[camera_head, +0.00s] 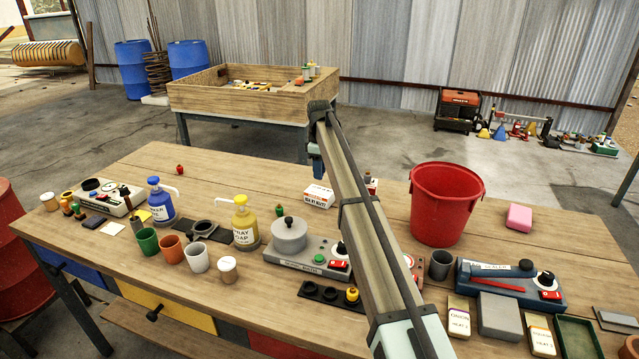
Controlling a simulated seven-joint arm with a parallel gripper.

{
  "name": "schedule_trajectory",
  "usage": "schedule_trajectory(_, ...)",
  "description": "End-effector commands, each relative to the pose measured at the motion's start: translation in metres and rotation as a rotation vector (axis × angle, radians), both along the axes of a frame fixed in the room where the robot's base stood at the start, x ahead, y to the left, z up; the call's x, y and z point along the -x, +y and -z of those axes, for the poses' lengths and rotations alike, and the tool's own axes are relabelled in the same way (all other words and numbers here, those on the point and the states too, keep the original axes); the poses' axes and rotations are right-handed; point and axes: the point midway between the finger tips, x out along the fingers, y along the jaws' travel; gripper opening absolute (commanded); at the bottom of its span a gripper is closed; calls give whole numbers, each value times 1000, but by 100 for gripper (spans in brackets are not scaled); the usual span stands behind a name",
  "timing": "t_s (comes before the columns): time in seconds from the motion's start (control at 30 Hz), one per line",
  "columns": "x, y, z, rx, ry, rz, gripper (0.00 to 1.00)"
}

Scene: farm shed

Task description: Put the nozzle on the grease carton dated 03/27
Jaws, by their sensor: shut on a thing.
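My gripper (318,174) hangs down from the far end of my arm, just above a white carton with red print (318,196). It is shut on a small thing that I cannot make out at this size. Whether that thing touches the carton I cannot tell. A second white carton (371,185) stands just to the right, mostly hidden behind my arm, with something reddish at its top. The printed dates are too small to read surely. I cannot single out the nozzle.
A red bucket (446,205) stands right of my arm. A grey device with a round pot (289,238) and a yellow pump bottle (244,222) stand in front of the cartons. A blue device (510,283) is at the right.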

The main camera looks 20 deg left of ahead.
Motion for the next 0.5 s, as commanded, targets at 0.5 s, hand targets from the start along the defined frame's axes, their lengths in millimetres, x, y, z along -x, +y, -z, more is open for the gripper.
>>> schedule_trajectory(0.5, 0, 0, 49, 0, 0, 0, 0)
